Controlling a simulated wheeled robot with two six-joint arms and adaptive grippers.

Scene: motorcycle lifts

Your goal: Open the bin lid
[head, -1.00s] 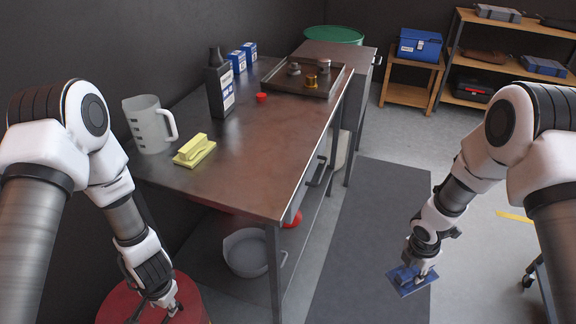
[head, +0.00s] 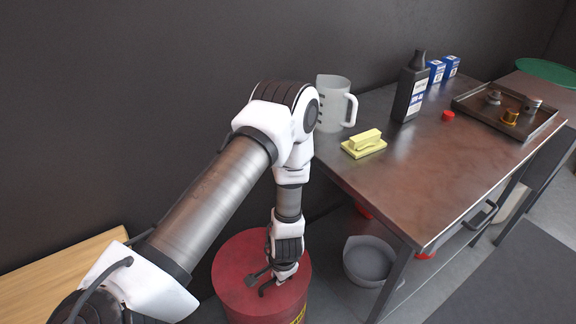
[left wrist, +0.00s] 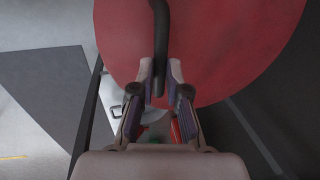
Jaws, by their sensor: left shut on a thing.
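The red bin (head: 303,292) stands on the floor at the left of the workbench, with yellow lettering low on its side. Its round red lid (head: 237,262) looks down on the bin, with no clear gap at the rim. The lid also fills the top of the left wrist view (left wrist: 225,45). My left gripper (head: 272,284) is over the lid. In the left wrist view my left gripper (left wrist: 160,78) is shut on the lid's dark bar handle (left wrist: 161,35), which runs between its fingers. My right gripper is out of view.
The metal workbench (head: 415,185) bears a grey jug (head: 331,105), a yellow block (head: 364,143), a black bottle (head: 409,92) and a tray (head: 535,127). A grey basin (head: 369,262) sits beneath it. A dark wall stands behind the bin. A wooden surface (head: 60,280) is at lower left.

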